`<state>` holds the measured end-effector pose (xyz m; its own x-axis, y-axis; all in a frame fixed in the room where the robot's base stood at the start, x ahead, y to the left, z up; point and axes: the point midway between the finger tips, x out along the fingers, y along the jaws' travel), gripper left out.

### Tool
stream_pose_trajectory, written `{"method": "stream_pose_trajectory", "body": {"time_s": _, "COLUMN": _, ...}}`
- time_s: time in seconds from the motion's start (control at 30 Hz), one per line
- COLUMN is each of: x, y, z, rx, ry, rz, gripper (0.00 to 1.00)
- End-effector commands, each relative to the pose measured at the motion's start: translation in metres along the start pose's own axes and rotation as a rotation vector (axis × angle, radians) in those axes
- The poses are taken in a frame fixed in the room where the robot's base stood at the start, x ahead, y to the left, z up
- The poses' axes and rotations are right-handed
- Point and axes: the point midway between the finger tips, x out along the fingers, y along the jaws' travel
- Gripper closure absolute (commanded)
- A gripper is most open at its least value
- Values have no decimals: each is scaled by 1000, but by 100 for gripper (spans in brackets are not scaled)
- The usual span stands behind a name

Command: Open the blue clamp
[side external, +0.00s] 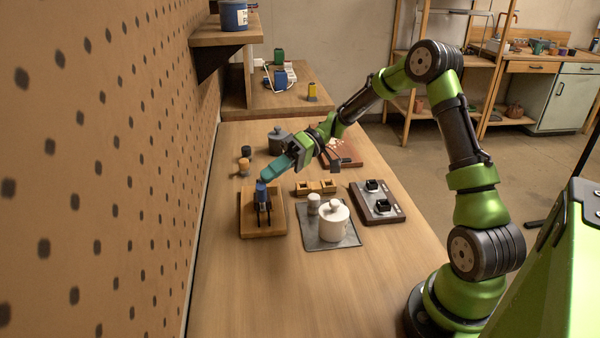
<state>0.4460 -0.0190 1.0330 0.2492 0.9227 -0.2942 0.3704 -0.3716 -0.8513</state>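The blue clamp (261,190) stands upright on a square wooden board (247,222) at the left of the bench. It has a blue top and dark legs or jaws below it. Whether its jaws are open is too small to tell. My gripper (302,149) is above and to the right of the clamp, farther back. A teal elongated piece (279,166) runs from my gripper down and left toward the clamp's top. I cannot tell whether it is held or is part of the gripper, or whether the fingers are open.
A white lidded pot (334,222) and a small pale jar (314,203) stand on a grey mat (317,242). A board with two black fittings (377,198) lies to the right. A grey pot (277,141) stands behind. A pegboard wall (110,160) borders the left. The front bench is clear.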

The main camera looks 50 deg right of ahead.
Motion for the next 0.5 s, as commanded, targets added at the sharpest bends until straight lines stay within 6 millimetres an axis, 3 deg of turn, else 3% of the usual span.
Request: {"method": "stream_pose_trajectory", "body": {"time_s": 0.5, "x": 28, "y": -17, "z": 43, "rx": -408, "ry": -2, "rz": 276, "gripper": 100}}
